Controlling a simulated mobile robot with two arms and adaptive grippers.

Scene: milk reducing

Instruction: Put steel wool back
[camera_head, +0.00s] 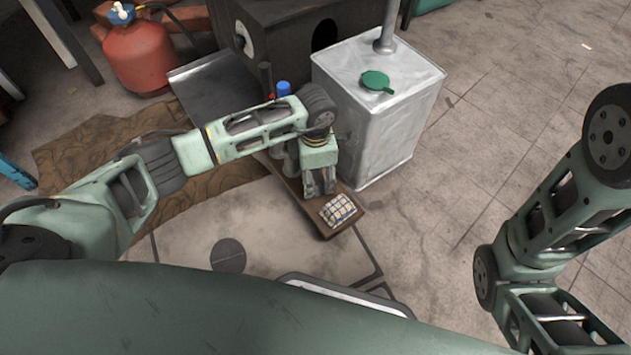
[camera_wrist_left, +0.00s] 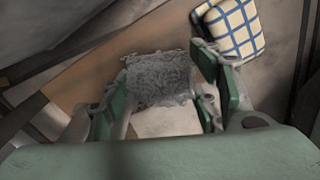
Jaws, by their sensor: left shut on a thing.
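The steel wool (camera_wrist_left: 160,78) is a grey, tangled pad. In the left wrist view it sits between the two fingers of my left gripper (camera_wrist_left: 165,100), which is shut on it. In the head view my left gripper (camera_head: 320,185) points down over a brown wooden board (camera_head: 345,221), and the steel wool is hidden or too small to make out there. The board also shows in the left wrist view (camera_wrist_left: 115,60), below the gripper. My right arm comes in at the right of the head view, but its gripper is out of the frame.
A checkered cloth or sponge (camera_head: 338,210) lies on the board's near end, close beside my left gripper. A metal can with a green cap (camera_head: 376,110) stands right of the board. A dark stove-like box (camera_head: 290,35) and a red gas cylinder (camera_head: 138,52) stand behind.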

